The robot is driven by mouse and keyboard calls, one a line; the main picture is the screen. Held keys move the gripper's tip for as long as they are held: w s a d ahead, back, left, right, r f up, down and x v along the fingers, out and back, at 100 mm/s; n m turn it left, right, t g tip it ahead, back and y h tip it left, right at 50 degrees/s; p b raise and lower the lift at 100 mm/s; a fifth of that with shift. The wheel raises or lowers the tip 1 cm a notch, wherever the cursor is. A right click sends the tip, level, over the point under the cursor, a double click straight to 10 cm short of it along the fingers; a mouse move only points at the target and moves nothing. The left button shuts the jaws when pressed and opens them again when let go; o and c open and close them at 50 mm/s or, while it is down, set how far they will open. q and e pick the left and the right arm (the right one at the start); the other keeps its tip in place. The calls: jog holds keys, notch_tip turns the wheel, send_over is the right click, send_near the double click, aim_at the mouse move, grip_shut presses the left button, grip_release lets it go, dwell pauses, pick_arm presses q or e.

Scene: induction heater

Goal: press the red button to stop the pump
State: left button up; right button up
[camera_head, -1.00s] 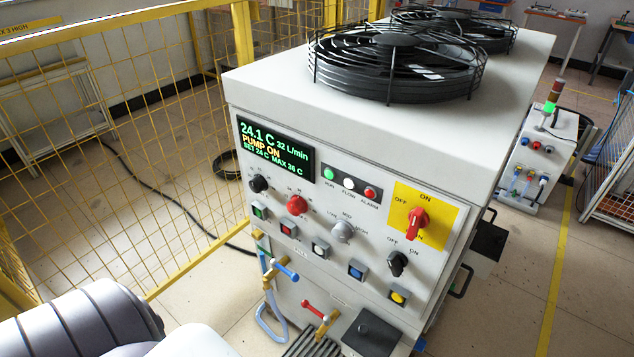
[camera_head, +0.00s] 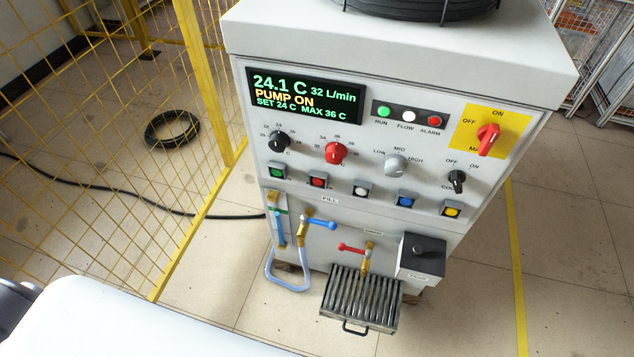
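The red push button (camera_head: 318,182) is on the front panel of the white chiller cabinet (camera_head: 300,32). It is second from the left in a row of square buttons, between the green button (camera_head: 277,173) and the white button (camera_head: 361,190). The display (camera_head: 307,95) above reads 24.1 C, 32 L/min, PUMP ON, SET 24 C, MAX 36 C. Neither gripper is in the head view. Nothing covers the red button.
A blue button (camera_head: 404,201), yellow button (camera_head: 452,211) and several knobs share the panel. Below are a blue-handled valve (camera_head: 319,224), a red-handled valve (camera_head: 352,249) and a drain grate (camera_head: 360,297) that juts out. A yellow mesh fence (camera_head: 110,150) stands at left.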

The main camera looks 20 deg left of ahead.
pick_arm(q)
jog(key=shift+w+d, duration=0.1)
jog(key=shift+d, duration=0.3)
jog(key=shift+c, duration=0.6)
jog(key=c, duration=0.5)
jog(key=shift+a, duration=0.5)
grip_shut()
jog(key=shift+s, duration=0.25)
